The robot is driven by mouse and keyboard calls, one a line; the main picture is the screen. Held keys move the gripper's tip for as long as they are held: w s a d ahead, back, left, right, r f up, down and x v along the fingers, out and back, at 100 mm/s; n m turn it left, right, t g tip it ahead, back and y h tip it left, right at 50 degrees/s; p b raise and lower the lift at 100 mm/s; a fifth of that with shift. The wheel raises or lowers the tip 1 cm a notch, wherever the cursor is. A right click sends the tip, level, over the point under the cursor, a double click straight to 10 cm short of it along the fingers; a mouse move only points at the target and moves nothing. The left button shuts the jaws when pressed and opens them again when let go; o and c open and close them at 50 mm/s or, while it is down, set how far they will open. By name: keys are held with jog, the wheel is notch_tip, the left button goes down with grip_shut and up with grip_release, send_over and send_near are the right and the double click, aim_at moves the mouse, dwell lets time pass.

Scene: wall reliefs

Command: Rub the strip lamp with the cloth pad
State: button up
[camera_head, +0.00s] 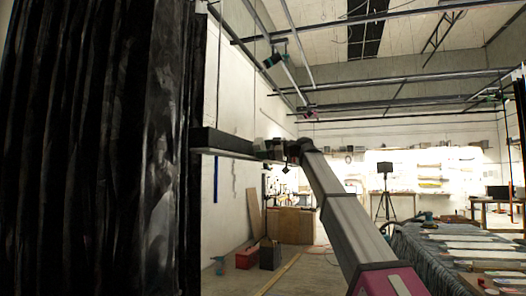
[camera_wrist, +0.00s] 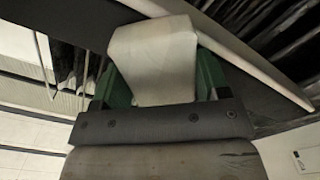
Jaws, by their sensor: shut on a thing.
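The strip lamp (camera_head: 222,142) is a long dark bar with a pale underside, sticking out level from the dark curtain's edge at middle left in the head view. In the wrist view its pale edge (camera_wrist: 262,68) runs slantwise from the top to the right. My gripper (camera_head: 265,149) is at the lamp's right end in the head view. In the wrist view my gripper (camera_wrist: 158,75) has its green fingers shut on the cloth pad (camera_wrist: 155,52), a whitish block. The pad's far end overlaps the lamp's edge in the picture; I cannot tell whether they touch.
A dark curtain (camera_head: 95,150) fills the left of the head view. A covered table (camera_head: 410,250) with flat pieces stands at lower right. Wooden boxes (camera_head: 292,225) and a red toolbox (camera_head: 248,257) stand on the floor beyond. Metal beams cross overhead. Open floor lies in the middle.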

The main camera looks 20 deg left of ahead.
jog(key=shift+s+d, duration=0.15)
jog(key=shift+d, duration=1.3)
jog(key=shift+s+d, duration=0.1)
jog(key=shift+d, duration=1.35)
jog(key=shift+d, duration=0.1)
jog(key=shift+s+d, duration=0.1)
jog(key=shift+d, duration=1.3)
